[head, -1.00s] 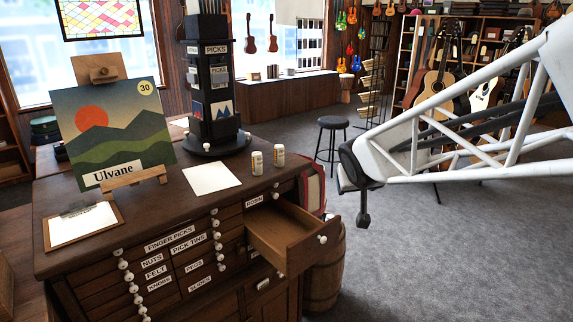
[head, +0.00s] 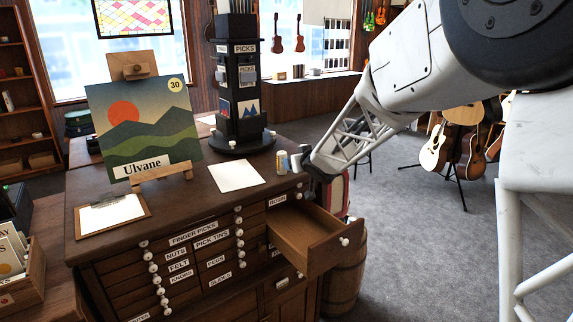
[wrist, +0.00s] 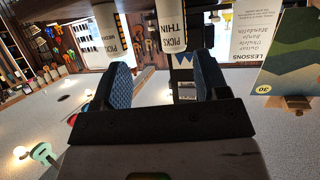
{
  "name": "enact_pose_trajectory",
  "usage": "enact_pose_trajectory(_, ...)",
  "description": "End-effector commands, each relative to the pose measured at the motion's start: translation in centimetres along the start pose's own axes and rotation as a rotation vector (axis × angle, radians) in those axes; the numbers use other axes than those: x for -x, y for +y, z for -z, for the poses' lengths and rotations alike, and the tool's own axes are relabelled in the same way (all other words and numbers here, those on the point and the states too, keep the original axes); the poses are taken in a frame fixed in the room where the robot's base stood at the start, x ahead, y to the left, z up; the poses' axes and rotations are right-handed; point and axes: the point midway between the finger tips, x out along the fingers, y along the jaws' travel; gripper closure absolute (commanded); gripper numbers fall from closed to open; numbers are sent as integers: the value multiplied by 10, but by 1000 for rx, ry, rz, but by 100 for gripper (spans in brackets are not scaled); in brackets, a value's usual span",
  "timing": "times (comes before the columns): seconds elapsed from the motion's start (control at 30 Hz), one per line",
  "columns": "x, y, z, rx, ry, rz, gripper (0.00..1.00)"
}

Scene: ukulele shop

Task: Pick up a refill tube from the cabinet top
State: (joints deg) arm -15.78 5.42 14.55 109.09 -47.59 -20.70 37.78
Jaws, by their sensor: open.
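Two refill tubes stand upright on the dark wooden cabinet top (head: 205,203), behind the open drawer. The left tube (head: 282,163) is clear in the head view; the other (head: 296,162) is partly covered by my gripper. My gripper (head: 308,172) is small and dark there, just right of the tubes. In the wrist view, which is upside down, my gripper (wrist: 164,72) has its blue-padded fingers apart, with nothing held. The tube marked PICKS THIN (wrist: 171,28) lies beyond the gap between them. The second tube (wrist: 109,30) is left of it, outside the gap.
A pulled-out drawer (head: 312,235) juts from the cabinet below the tubes. A black PICKS tower (head: 237,95), a white sheet (head: 236,176), a clipboard (head: 112,213) and an easel with a picture (head: 145,125) stand or lie on the top.

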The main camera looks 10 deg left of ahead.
Motion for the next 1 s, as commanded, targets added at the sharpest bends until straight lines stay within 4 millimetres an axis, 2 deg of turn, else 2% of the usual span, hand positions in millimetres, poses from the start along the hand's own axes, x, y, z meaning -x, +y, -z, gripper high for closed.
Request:
enact_pose_trajectory(0.1, -16, -9, 0, 5, 16, 39, 32)
enact_pose_trajectory(0.2, -22, -13, 0, 6, 23, 55, 32)
enact_pose_trajectory(0.67, -26, -14, 0, 6, 24, 59, 32)
enact_pose_trajectory(1.0, -47, -15, 0, 7, 23, 59, 32)
